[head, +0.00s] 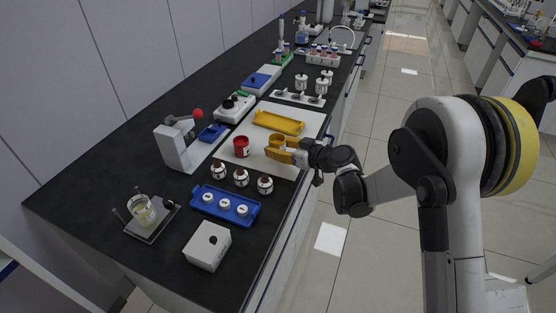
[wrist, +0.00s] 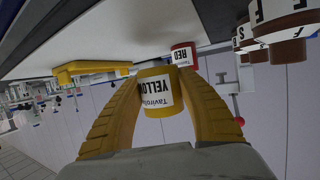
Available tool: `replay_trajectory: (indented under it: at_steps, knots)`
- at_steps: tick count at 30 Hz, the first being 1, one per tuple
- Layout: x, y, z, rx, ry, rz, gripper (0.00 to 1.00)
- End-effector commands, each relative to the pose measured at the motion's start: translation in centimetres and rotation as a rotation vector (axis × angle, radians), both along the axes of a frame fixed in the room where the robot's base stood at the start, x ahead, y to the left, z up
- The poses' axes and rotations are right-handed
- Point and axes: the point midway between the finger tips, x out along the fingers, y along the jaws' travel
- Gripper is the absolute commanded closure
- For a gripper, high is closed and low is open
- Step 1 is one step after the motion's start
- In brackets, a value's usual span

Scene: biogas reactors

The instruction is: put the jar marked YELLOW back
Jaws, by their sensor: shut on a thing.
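The yellow jar (head: 277,140) is over the white board (head: 225,157), right of the red jar (head: 241,147). My gripper (head: 276,150) reaches in from the right, and its yellow fingers are closed on the yellow jar. The wrist view is upside down. There the jar's label (wrist: 156,93) reads YELLOW, with one finger on each side of the jar. The red jar (wrist: 184,56) shows just beyond it. I cannot tell whether the yellow jar touches the board. A yellow tray (head: 279,122) lies behind it on the board and also shows in the wrist view (wrist: 90,69).
Several brown bottles (head: 241,178) stand in front of the red jar. A blue tray with white-capped items (head: 225,216) and a white box (head: 207,246) are nearer. A press with a red knob (head: 176,146) stands left. A rack with white-capped jars (head: 299,98) is behind.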

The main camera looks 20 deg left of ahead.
Motion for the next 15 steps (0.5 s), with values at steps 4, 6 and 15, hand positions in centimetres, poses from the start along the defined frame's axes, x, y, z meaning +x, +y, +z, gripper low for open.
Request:
replay_trajectory:
  at_steps: [4,6,15]
  knots:
    - [0.0,0.1,-1.4,0.000,0.000,-0.001,0.92]
    - [0.0,0.1,-2.6,0.000,0.000,-0.001,0.92]
    - [0.0,0.0,-4.0,0.000,0.000,-0.001,0.92]
